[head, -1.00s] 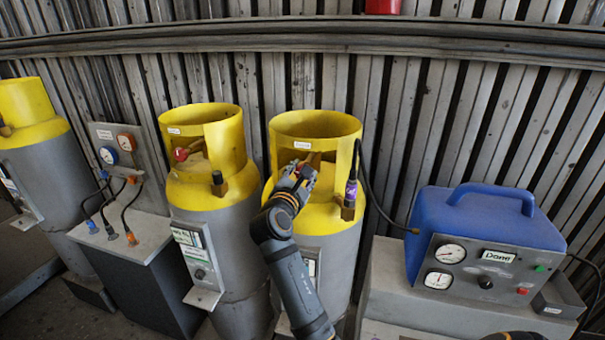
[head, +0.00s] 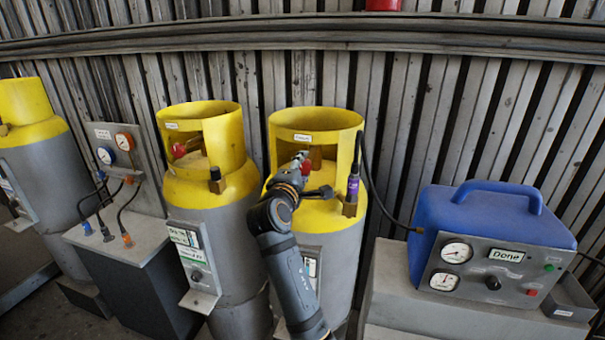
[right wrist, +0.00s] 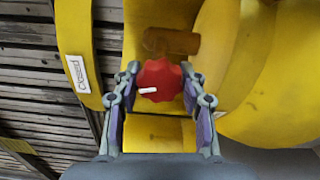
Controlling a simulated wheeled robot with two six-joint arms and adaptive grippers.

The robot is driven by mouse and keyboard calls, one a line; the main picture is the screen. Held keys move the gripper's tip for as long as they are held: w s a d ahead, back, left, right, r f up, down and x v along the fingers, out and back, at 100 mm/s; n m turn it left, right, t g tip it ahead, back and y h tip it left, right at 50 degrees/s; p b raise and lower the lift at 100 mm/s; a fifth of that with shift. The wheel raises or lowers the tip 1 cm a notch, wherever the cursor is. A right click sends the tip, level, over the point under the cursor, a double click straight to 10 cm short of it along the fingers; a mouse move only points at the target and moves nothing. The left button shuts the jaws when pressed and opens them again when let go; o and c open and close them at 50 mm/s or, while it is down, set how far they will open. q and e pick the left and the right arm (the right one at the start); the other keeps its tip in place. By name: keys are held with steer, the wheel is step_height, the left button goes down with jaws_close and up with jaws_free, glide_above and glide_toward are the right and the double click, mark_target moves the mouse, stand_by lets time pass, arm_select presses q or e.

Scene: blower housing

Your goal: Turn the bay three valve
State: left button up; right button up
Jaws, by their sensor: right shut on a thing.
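My right gripper (head: 302,166) reaches into the collar opening of the right-hand yellow-topped grey cylinder (head: 316,215), the third from the left. It is shut on the red valve knob (right wrist: 158,78), with one finger on each side. The knob has a white mark pointing left in the right wrist view. A brass valve body (right wrist: 170,42) shows behind it. In the head view my gripper partly hides the knob. My left gripper is not in view.
A hose runs from the purple-banded fitting (head: 352,186) on this cylinder towards the blue machine (head: 490,225), whose display reads "Done". The middle cylinder (head: 203,160) stands close on the left, with its own red knob (head: 179,151). A gauge panel (head: 115,148) is farther left.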

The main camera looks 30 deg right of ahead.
steer(key=shift+f+m+b, duration=0.1)
steer(key=shift+m+b, duration=0.75)
steer(key=shift+m, duration=0.75)
steer(key=o, duration=1.2)
